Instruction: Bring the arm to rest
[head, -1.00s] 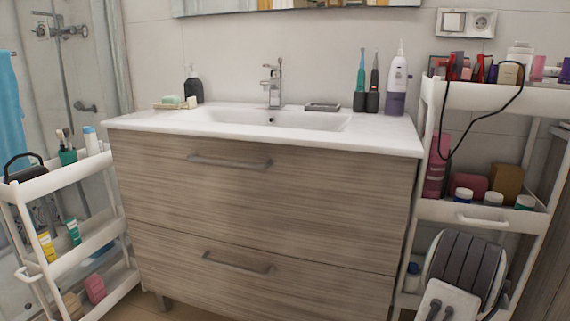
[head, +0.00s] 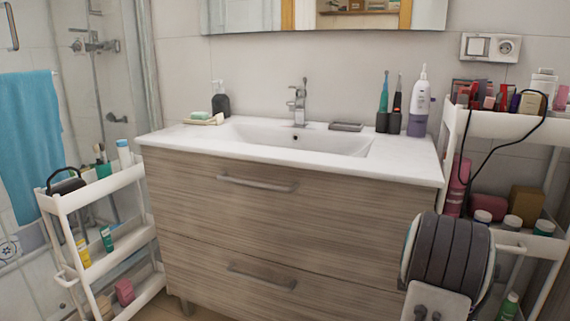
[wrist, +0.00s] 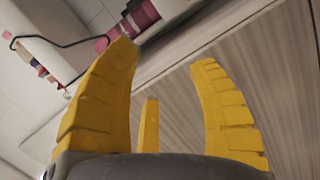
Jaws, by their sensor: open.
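My gripper (wrist: 165,60) shows in the wrist view with its yellow fingers spread apart and nothing between them. Beyond the fingers are a wood-grain surface on the right and a tilted white shelf with pink items at the upper left. In the head view, my dark grey ribbed arm (head: 450,255) is at the lower right, in front of the vanity's right end and the right cart. The fingers are hidden in that view.
The wood-grain vanity (head: 270,215) with a white sink top fills the middle. A white cart (head: 490,124) with cosmetics and a hanging black cord (head: 495,150) stands right. Another white cart (head: 95,190) stands left. Toothbrushes and a bottle (head: 418,105) stand on the sink top.

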